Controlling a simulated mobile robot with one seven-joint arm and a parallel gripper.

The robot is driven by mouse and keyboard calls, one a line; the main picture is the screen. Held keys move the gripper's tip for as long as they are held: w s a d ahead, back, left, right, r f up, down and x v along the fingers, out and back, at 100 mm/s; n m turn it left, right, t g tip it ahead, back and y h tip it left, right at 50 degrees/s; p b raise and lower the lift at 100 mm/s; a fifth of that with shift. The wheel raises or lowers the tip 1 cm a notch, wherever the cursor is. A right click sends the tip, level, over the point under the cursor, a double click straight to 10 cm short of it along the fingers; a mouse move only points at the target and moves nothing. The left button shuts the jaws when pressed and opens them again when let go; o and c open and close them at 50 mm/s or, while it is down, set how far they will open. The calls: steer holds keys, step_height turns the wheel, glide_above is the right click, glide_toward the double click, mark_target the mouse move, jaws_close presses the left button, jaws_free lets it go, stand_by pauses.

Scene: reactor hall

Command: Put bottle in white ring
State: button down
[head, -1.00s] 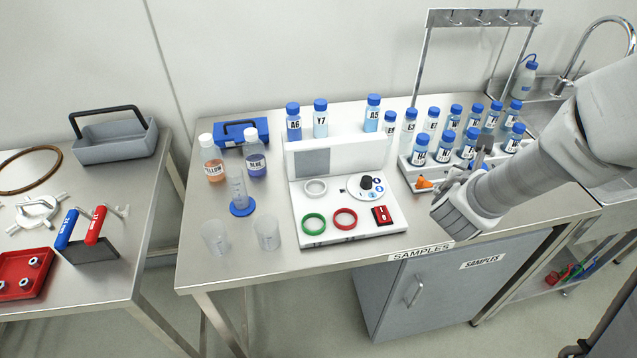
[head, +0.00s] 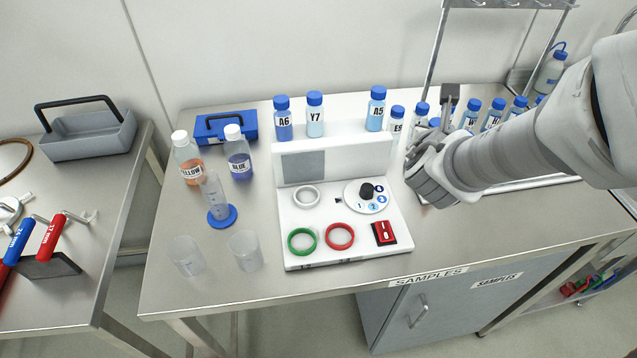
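The white ring (head: 306,195) lies on the white panel unit (head: 330,220), at its left, above the green ring (head: 302,239). Its middle looks empty. Blue-capped bottles A6 (head: 283,119), Y7 (head: 315,115) and A5 (head: 376,109) stand in a row at the back of the unit. More blue-capped bottles (head: 471,115) stand to the right, partly hidden by my arm. My gripper (head: 450,96) is a small dark shape raised near those bottles, right of A5. My wrist hides part of it, so I cannot see whether its fingers are open or hold anything.
A red ring (head: 340,236), a dial (head: 366,191) and a red switch (head: 384,233) share the unit. Left of it stand YELLOW (head: 187,160) and BLUE (head: 238,155) bottles, a cylinder (head: 214,195) and two beakers (head: 245,250). A metal hook rack (head: 440,50) rises behind my gripper.

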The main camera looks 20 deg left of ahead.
steer(key=s+a+r+n+y+b, duration=0.1)
steer(key=s+a+n+y+b, duration=0.4)
steer(key=a, duration=0.6)
steer(key=shift+m+g+h, duration=0.3)
steer(key=shift+m+g, duration=0.1)
steer(key=shift+m, duration=0.2)
steer(key=shift+s+a+f+b, duration=0.1)
steer(key=shift+s+a+f, duration=0.45)
steer(key=shift+a+f, duration=1.3)
steer(key=shift+s+a+f+b, duration=0.1)
steer(key=shift+s+a+f, duration=0.45)
steer(key=shift+a+f, duration=1.25)
steer(key=shift+s+a+f+b, duration=0.1)
steer(key=shift+s+a+f, duration=0.45)
steer(key=shift+a+f, duration=1.25)
steer(key=shift+a+r, duration=0.1)
steer(key=shift+a, duration=0.1)
steer(key=shift+c, duration=2)
jaws_free()
steer(key=shift+r, duration=0.15)
